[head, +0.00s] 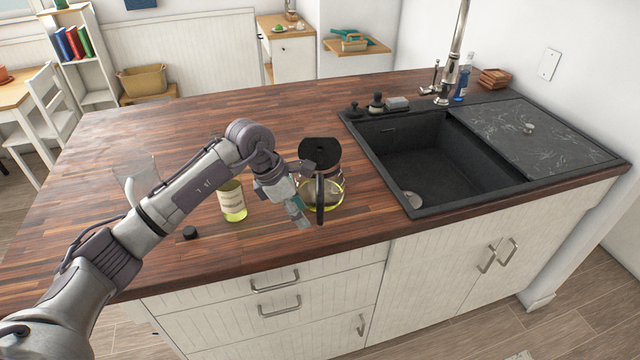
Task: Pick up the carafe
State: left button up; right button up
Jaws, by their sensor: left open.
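The carafe (331,173) is clear glass with a black lid, a black handle and yellow-green at its bottom. It stands upright on the wooden countertop, left of the sink, with its handle towards the front edge. My left gripper (305,194) is open at the carafe's left front side, close to the handle. I cannot tell whether its fingers touch the handle. The gripper hides part of the carafe's left side. My right gripper is not in view.
A clear glass object (130,168) is partly behind my arm. The black sink (440,165) lies right. The counter's back left is clear.

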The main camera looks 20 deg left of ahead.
aim_at(321, 211)
pick_arm(q)
jog(key=d, duration=0.2)
jog(key=w+p, duration=0.1)
jog(key=shift+d+r, duration=0.25)
jog(key=shift+d, duration=0.15)
jog(key=shift+w+d+f+p, duration=0.2)
jog(key=shift+d+p, duration=0.1)
jog(key=shift+d, duration=0.1)
jog(key=shift+w+d+f+p, duration=0.15)
jog(key=shift+w+d+p, duration=0.1)
jog(key=shift+d, duration=0.15)
jog(key=shift+f, duration=0.4)
jog(key=shift+c, duration=0.7)
grip_shut()
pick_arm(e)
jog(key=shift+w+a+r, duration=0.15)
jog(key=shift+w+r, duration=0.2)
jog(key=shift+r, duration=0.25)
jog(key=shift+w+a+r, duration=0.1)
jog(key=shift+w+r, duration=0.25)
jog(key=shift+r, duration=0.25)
